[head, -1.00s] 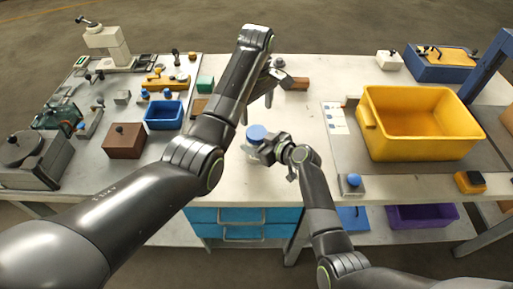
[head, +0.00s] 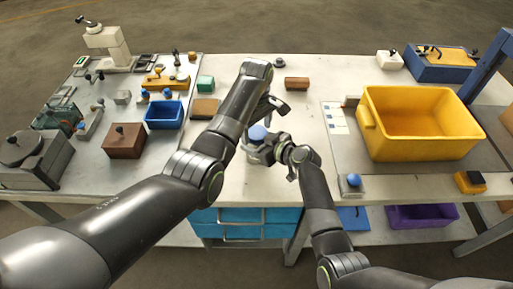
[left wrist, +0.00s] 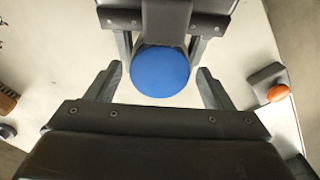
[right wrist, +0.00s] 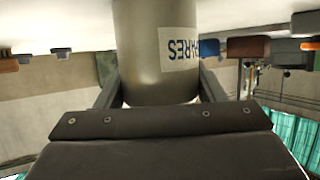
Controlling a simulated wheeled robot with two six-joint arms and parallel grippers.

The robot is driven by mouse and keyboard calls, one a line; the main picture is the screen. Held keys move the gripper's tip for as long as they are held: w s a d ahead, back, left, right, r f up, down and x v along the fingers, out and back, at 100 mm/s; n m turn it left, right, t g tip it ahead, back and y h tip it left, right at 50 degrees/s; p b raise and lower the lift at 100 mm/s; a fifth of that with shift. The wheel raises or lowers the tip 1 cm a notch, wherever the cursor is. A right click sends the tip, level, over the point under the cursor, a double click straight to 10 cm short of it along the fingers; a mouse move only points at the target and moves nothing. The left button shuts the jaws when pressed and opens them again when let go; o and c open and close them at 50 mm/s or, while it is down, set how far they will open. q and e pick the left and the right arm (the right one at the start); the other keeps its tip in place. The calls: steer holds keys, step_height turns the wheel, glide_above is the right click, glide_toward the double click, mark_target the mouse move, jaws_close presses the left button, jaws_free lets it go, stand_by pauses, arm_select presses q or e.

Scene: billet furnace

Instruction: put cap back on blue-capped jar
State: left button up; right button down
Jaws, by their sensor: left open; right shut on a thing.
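The jar (right wrist: 158,50) is a grey cylinder with a printed label reading SPARES, seen upside down in the right wrist view. A round blue cap (head: 257,132) sits at its top in the head view; how firmly it is seated I cannot tell. My right gripper (head: 265,148) is shut around the jar's side. My left gripper (head: 268,108) is open just above and behind the cap. In the left wrist view the blue cap (left wrist: 160,72) lies between the spread left fingertips, with gaps on both sides. The jar's body is mostly hidden there.
A large yellow bin (head: 418,125) stands at the right. A blue bin (head: 164,115) and a brown box (head: 124,141) are at the left. A brown block (head: 297,83) lies behind the grippers. A blue-topped button box (head: 352,183) sits near the front edge. The table between has free room.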

arm_select(q)
steer(key=c, duration=1)
steer(key=m, duration=0.6)
steer(key=shift+m, duration=0.4)
steer(key=o, duration=1.1)
steer(key=shift+r, duration=2.25)
steer(key=shift+c, duration=0.5)
